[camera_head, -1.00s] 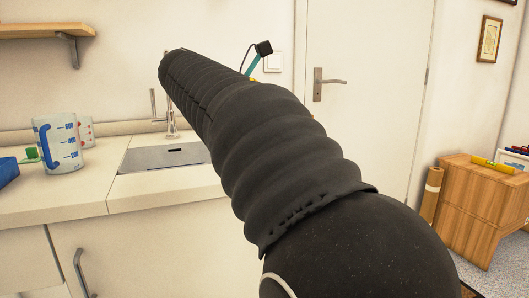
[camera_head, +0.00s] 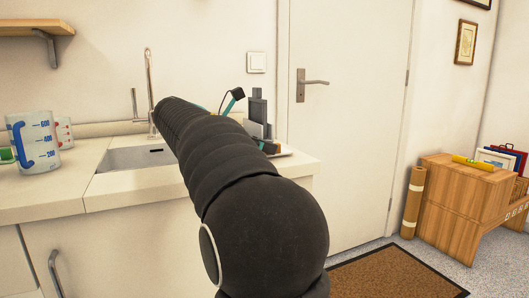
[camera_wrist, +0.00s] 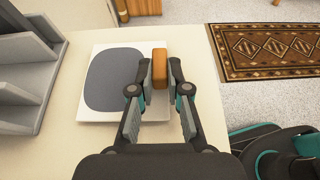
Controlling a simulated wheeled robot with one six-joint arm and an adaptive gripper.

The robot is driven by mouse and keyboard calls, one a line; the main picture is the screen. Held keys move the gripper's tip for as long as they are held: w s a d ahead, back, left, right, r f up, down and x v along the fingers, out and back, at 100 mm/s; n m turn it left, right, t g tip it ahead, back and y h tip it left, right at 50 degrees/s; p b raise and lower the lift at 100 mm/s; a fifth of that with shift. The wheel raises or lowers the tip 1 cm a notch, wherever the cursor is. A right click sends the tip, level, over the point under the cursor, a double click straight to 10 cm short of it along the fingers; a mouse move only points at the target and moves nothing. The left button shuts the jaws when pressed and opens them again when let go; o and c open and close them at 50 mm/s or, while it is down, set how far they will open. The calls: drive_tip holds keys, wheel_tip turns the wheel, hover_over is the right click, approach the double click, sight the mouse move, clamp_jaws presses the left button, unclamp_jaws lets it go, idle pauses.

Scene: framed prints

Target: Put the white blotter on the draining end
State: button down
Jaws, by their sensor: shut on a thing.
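In the wrist view my gripper (camera_wrist: 159,75) is shut on a small orange-brown block (camera_wrist: 159,66), which sits between its fingertips. Under and left of the block is a flat white slab (camera_wrist: 133,110) with a dark grey rounded patch, lying over the pale worktop. The block overlaps the slab's right edge; I cannot tell whether they are joined, or whether either is the blotter. In the head view my gripper (camera_head: 258,125) is at the worktop's right end, beyond the sink (camera_head: 130,158), partly hidden by my arm. A bit of white slab (camera_head: 286,153) shows beside it.
A grey tiered rack (camera_wrist: 22,75) stands left of the slab. A measuring jug (camera_head: 33,145) is left of the sink, near the tap (camera_head: 150,90). The worktop ends just right of the slab. A door (camera_head: 345,120), brown mat (camera_head: 395,274) and wooden crate (camera_head: 460,205) are to the right.

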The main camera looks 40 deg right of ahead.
drive_tip(key=shift+f, duration=0.2)
drive_tip(key=c, duration=1.1)
unclamp_jaws()
drive_tip(key=shift+f, duration=0.1)
drive_tip(key=shift+c, duration=0.2)
drive_tip(key=shift+a+r, duration=0.1)
drive_tip(key=shift+r, duration=0.15)
drive_tip(key=p+v, duration=0.3)
drive_tip(key=v, duration=0.8)
drive_tip(key=shift+w+a, duration=0.1)
drive_tip(key=shift+a, duration=0.3)
